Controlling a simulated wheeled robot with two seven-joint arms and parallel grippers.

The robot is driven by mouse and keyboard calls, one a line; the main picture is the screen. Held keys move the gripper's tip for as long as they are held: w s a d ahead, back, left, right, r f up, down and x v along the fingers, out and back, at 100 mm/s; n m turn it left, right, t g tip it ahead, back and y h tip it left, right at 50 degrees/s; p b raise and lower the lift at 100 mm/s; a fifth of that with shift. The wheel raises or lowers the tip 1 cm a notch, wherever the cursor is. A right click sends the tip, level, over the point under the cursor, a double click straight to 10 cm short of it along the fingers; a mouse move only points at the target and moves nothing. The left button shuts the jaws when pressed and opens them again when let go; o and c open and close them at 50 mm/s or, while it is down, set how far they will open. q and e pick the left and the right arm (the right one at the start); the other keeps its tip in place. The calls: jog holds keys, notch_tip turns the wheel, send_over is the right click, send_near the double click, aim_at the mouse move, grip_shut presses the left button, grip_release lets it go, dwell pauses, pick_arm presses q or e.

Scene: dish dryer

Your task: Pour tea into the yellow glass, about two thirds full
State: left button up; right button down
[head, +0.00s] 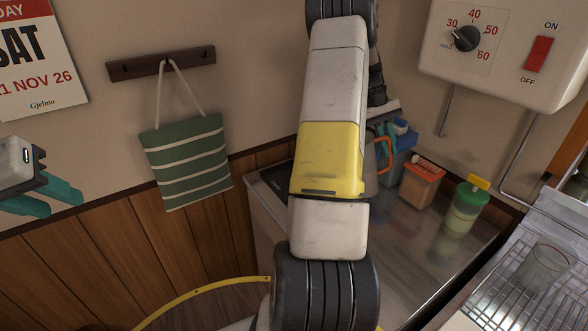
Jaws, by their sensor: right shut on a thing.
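My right arm comes up the middle and hides much of the counter. My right gripper (396,138) shows only in part at the arm's right edge. It is shut on a mostly hidden thing, seemingly one with an orange handle (382,150), above or at the counter's back; its shape and any contents cannot be told. My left gripper (42,203) is at the far left in front of the wall, its teal fingers apart, with nothing visible between them. I see no yellow glass and no tea stream; the area behind my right arm is hidden.
A red-lidded orange container (421,182) and a green-lidded jar (462,211) stand on the metal counter (425,245). A clear glass (547,266) stands on the wire rack (500,290) at right. A dial box (505,45) and striped bag (187,160) hang on the walls.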

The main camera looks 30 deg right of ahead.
aim_at(375, 142)
jog(key=shift+w+a+r+m+g+h, duration=0.2)
jog(key=shift+a+r+g+h, duration=0.1)
jog(key=shift+a+h, duration=0.35)
jog(key=shift+w+a+r+m+g+h, duration=0.1)
jog(key=shift+w+a+r+g+h, duration=0.15)
jog(key=shift+a+h, duration=0.4)
jog(key=shift+w+a+r+m+g+h, duration=0.15)
jog(key=shift+a+r+g+h, duration=0.15)
jog(key=shift+a+h, duration=0.35)
jog(key=shift+w+a+g+h, duration=0.1)
jog(key=shift+a+g+h, duration=0.2)
jog(key=shift+h, duration=0.35)
jog(key=shift+w+a+f+m+h, duration=0.1)
jog(key=shift+a+f+m+h, duration=0.35)
jog(key=shift+f+h, duration=0.25)
jog(key=shift+g, duration=0.25)
jog(key=shift+w+a+r+m+g+h+p, duration=0.25)
jog(key=shift+a+r+g+h, duration=0.15)
jog(key=shift+a+r+h, duration=0.4)
jog(key=shift+w+a+r+m+g+h+p, duration=0.2)
jog(key=shift+a+r+g+h, duration=0.3)
jog(key=shift+r, duration=0.45)
dwell(2.7)
